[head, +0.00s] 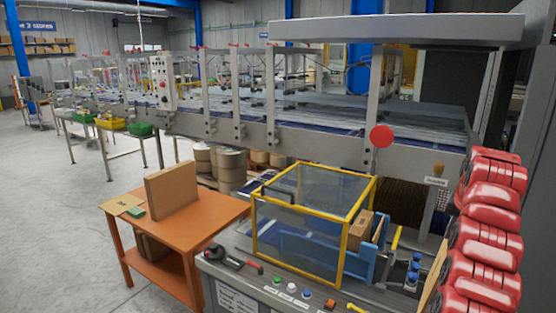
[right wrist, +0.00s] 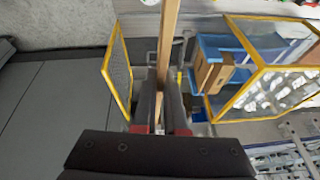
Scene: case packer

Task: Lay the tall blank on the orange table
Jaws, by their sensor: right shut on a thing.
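The tall blank (right wrist: 169,40) is a thin tan cardboard sheet, seen edge-on in the right wrist view. My right gripper (right wrist: 161,100) is shut on it, with a dark finger on either side. In the head view a tan strip of it (head: 433,275) shows at the lower right beside my red right arm, tilted; the gripper itself is hidden there. The orange table (head: 215,207) stands left of the machine, well away from the blank. My left gripper is not in view.
A brown carton (head: 170,191) stands upright on the orange table, with a flat card (head: 121,205) and a green item (head: 135,212) to its left. A yellow-framed guard (head: 347,238) and a control panel with buttons (head: 291,287) lie between the arm and the table.

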